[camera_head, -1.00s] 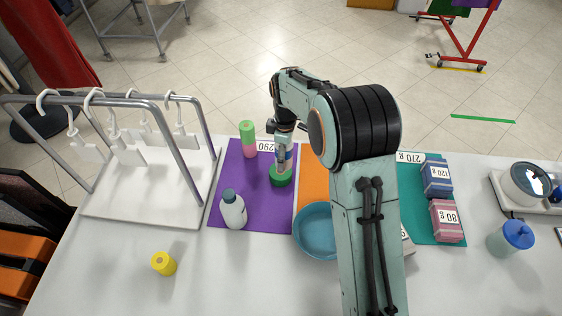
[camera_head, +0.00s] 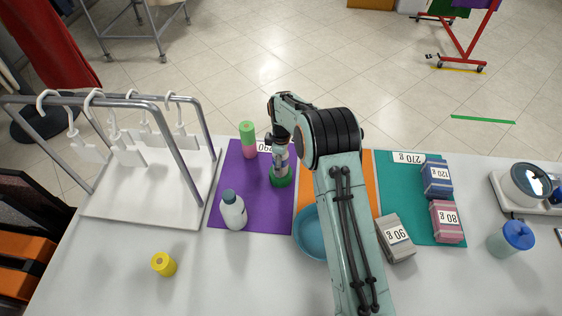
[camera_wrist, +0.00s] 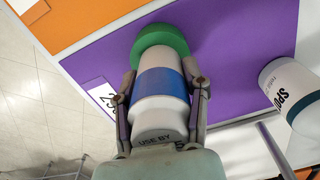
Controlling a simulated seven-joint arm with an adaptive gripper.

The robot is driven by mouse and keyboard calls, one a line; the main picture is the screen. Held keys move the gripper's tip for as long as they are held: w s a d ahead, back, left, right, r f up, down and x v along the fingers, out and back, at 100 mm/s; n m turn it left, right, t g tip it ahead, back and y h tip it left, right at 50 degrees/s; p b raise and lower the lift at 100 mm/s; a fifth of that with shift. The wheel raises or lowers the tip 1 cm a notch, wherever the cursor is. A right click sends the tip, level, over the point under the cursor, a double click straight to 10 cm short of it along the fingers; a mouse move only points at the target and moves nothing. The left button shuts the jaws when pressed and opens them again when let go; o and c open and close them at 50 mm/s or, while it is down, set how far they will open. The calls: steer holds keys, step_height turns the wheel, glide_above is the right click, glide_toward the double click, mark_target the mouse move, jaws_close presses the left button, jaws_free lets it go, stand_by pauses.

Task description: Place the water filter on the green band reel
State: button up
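The water filter (camera_wrist: 160,84) is a white cylinder with a blue band. It sits between the two fingers of my gripper (camera_wrist: 160,72), which press close on its sides. The green band reel (camera_wrist: 162,35) is a round green disc beyond the filter's far end. In the head view the filter (camera_head: 280,161) stands roughly upright over the reel (camera_head: 281,182), which lies on the purple mat (camera_head: 255,205). The filter's lower end seems to meet the reel, but I cannot tell whether it rests on it. My gripper (camera_head: 280,154) partly hides the filter's top.
A white bottle (camera_head: 233,211) stands to the left front. A green and pink cylinder (camera_head: 248,140) stands behind left. A blue bowl (camera_head: 310,236) is to the right, partly hidden by my arm. A hanger rack (camera_head: 150,190) stands farther left, and a yellow cylinder (camera_head: 164,264) is in front.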

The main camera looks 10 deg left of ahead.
steer(key=o, duration=0.4)
steer(key=shift+c, duration=0.2)
steer(key=shift+r, duration=0.1)
step_height(320, 180, up, 11)
steer(key=shift+f, duration=0.1)
steer(key=shift+d+r, duration=0.1)
steer(key=shift+r, duration=0.7)
steer(key=s+d+r+m, duration=0.4)
steer(key=s+d+r, duration=0.1)
steer(key=s, duration=0.3)
steer(key=s+d+r+m, duration=0.4)
steer(key=s+d+r, duration=0.1)
steer(key=s, duration=0.3)
steer(key=s+d+f+m, duration=0.1)
steer(key=s+m, duration=0.2)
steer(key=s, duration=0.5)
steer(key=s+d+f+m, duration=0.2)
steer(key=s+m, duration=0.2)
steer(key=s, duration=0.5)
steer(key=shift+s+y, duration=0.2)
steer(key=shift+y, duration=0.2)
